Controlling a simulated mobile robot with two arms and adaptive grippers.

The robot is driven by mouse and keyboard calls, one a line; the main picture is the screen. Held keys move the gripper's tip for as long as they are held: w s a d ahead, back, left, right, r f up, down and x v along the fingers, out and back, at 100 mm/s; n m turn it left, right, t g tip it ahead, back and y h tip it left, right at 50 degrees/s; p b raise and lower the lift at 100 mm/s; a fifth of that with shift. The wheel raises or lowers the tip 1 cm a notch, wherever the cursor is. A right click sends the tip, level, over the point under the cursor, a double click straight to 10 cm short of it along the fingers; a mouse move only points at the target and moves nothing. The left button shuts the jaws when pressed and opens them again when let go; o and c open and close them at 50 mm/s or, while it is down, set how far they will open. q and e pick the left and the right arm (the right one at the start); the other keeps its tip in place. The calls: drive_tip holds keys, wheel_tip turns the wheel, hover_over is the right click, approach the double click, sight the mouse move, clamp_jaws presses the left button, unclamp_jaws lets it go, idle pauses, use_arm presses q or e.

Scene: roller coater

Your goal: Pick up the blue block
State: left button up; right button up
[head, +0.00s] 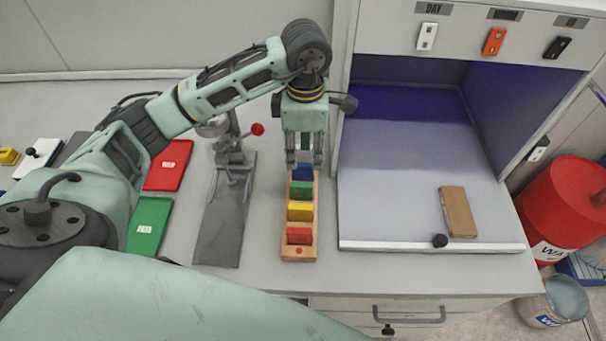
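The blue block (303,173) stands at the far end of a wooden rack (301,254), behind a green block (301,190), a yellow block (300,211) and a red block (299,235). My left gripper (304,161) points straight down over the far end of the rack. Its two fingers are spread apart, one toward each side of the blue block, with the tips at about its top. I cannot tell whether they touch it. The far part of the blue block is hidden by the gripper. My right gripper is not in view.
A grey metal stand with a red-knobbed lever (257,129) is close on the left. Red (168,165) and green (150,225) panels lie further left. On the right is an open light booth (400,200) with a brown block (457,211) inside. The bench front edge is near.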

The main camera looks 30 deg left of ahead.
sight(303, 165)
use_arm(q)
drive_tip(key=shift+s+f+p, duration=0.2)
drive_tip(key=shift+f+p, duration=0.35)
drive_tip(key=shift+f, duration=0.25)
wheel_tip(303, 165, down, 4)
drive_tip(key=shift+a+r+p, duration=0.15)
drive_tip(key=shift+r+p, duration=0.05)
drive_tip(key=shift+p, duration=0.65)
drive_tip(key=shift+f, duration=0.4)
drive_tip(key=shift+c, duration=0.3)
clamp_jaws()
